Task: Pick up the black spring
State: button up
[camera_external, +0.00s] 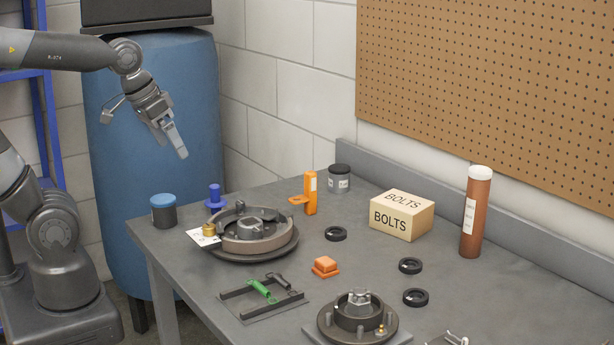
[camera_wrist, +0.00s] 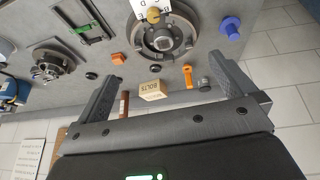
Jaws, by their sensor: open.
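The black spring (camera_external: 278,281) lies on a flat dark tray (camera_external: 250,309) near the front of the table, beside a green spring (camera_external: 262,291). The tray also shows at the top left of the wrist view (camera_wrist: 103,22), with the green spring (camera_wrist: 83,29) on it; the black spring is too small to make out there. My gripper (camera_external: 182,153) is high in the air beyond the table's left end, well away from the springs. In the wrist view its fingers (camera_wrist: 163,68) are spread wide with nothing between them.
A brake drum assembly (camera_external: 283,249) stands behind the tray, and a hub (camera_external: 325,322) is to its right. An orange block (camera_external: 325,267), a bolts box (camera_external: 402,214), black rings (camera_external: 336,233) and a brown tube (camera_external: 476,212) are farther right. A blue barrel (camera_external: 150,230) is beside the table.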

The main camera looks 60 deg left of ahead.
jog(key=shift+t+y, duration=0.4)
jog(key=s+a, duration=0.1)
jog(key=s+a+f, duration=0.1)
jog(key=s, duration=0.1)
jog(key=shift+s+a, duration=0.15)
jog(key=shift+a, duration=0.1)
jog(key=g, duration=0.6)
send_over(282, 279)
notch_tip(282, 279, down, 12)
notch_tip(282, 279, down, 11)
jog(key=shift+r, duration=0.1)
